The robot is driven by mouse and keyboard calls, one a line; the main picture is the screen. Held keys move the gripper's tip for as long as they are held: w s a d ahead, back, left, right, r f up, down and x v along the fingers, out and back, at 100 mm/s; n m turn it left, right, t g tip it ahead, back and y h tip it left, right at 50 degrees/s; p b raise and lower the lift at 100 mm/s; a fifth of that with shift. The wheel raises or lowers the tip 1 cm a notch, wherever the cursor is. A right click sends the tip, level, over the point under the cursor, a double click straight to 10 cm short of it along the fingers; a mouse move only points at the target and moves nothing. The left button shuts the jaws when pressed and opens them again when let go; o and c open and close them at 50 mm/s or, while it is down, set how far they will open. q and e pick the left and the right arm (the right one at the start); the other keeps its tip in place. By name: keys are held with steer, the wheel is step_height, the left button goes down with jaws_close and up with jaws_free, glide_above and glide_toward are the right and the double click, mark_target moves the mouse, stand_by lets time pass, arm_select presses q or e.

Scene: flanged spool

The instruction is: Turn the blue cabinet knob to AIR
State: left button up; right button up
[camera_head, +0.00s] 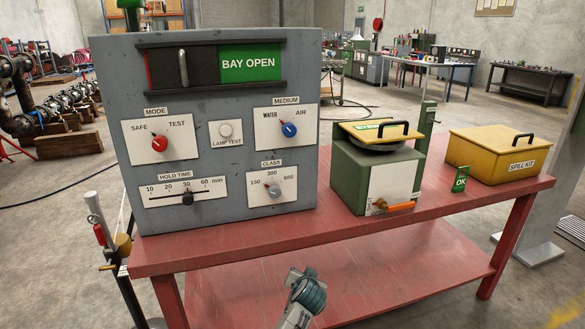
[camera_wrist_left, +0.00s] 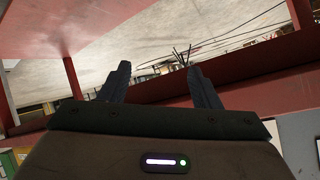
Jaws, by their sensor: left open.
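The blue knob (camera_head: 289,130) sits on the white MEDIUM plate (camera_head: 265,128), on the upper right of the grey cabinet's front. WATER is printed at its upper left and AIR at its upper right. Its small pointer tip leans up and left, toward WATER. My left gripper (camera_wrist_left: 160,85) shows in the left wrist view with its two dark fingers wide apart and nothing between them. The knob is not seen there. In the head view no gripper fingers show; a grey-teal part of one of my arms is at the bottom middle, below and well apart from the knob.
The grey cabinet (camera_head: 219,85) stands on a red table (camera_head: 420,210). It also carries a red MODE knob (camera_head: 159,144), a grey CLASS knob (camera_head: 275,188), a slider (camera_head: 187,198) and a lamp button (camera_head: 225,130). A green box (camera_head: 350,175) and yellow spill kit (camera_head: 490,155) stand right.

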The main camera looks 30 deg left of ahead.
arm_select(q)
steer(key=w+a+r+n+t+y, duration=0.1)
steer(key=a+r+n+y, duration=0.1)
steer(key=r, duration=1.2)
steer(key=w+a+r+n+t+y, duration=0.1)
steer(key=w+r+n+y, duration=0.15)
steer(key=r, duration=1.15)
steer(key=n+y, duration=0.3)
glide_toward(291, 132)
steer(key=shift+m, duration=0.25)
steer(key=p+x, duration=0.3)
steer(key=x, duration=0.6)
steer(key=shift+w+a+r, duration=0.1)
steer(key=shift+a+r, duration=0.1)
steer(key=shift+a, duration=0.05)
steer(key=shift+w+a+f, duration=0.15)
steer(key=shift+w+a, duration=0.2)
steer(key=shift+a, duration=0.1)
arm_select(e)
steer(key=r, duration=0.1)
steer(key=s+r, duration=0.1)
steer(key=r, duration=0.1)
steer(key=shift+s+a, duration=0.1)
steer(key=shift+s, duration=0.05)
arm_select(q)
steer(key=c, duration=1)
arm_select(e)
steer(key=shift+d, duration=0.55)
